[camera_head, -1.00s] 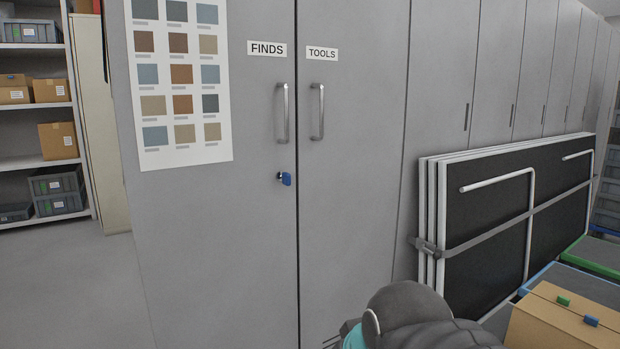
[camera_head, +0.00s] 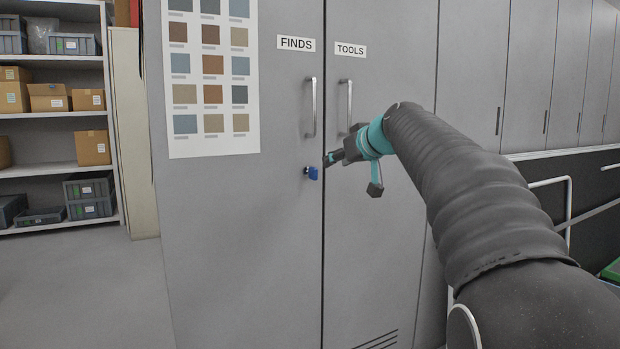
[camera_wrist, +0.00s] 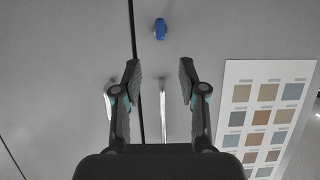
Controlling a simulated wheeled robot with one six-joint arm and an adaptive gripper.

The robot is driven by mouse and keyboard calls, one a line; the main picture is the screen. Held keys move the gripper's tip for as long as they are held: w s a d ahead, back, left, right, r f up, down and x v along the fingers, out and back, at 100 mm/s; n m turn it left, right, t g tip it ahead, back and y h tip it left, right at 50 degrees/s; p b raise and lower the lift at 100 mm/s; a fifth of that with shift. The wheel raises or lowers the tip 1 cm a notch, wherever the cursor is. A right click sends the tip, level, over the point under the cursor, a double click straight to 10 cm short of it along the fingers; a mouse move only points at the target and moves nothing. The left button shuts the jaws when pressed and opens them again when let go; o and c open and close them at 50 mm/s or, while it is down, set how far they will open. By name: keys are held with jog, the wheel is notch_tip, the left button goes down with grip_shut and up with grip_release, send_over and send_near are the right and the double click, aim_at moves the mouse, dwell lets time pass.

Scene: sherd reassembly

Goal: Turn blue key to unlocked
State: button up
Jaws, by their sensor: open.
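The blue key (camera_head: 312,172) sits in a lock on the left cabinet door, labelled FINDS, below its handle and near the door seam. In the wrist view the blue key (camera_wrist: 160,29) is at the top centre, beyond the fingertips. My gripper (camera_head: 333,158) is up and to the right of the key, in front of the cabinet. In the wrist view my gripper (camera_wrist: 159,70) is open, with nothing between its fingers. The key lies apart from both fingers. Any lock markings are too small to read.
The FINDS handle (camera_head: 310,108) and the TOOLS handle (camera_head: 349,106) are above the key. A colour chart (camera_head: 212,82) is on the left door. Shelves with boxes (camera_head: 92,147) stand at left. The floor (camera_head: 80,285) there is clear.

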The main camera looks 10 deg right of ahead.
aim_at(316, 171)
jog(key=p+x, duration=0.1)
jog(key=x, duration=1.2)
jog(key=shift+w+a+f+p, duration=0.1)
jog(key=shift+w+a+p, duration=0.05)
jog(key=shift+w+p, duration=0.15)
grip_shut()
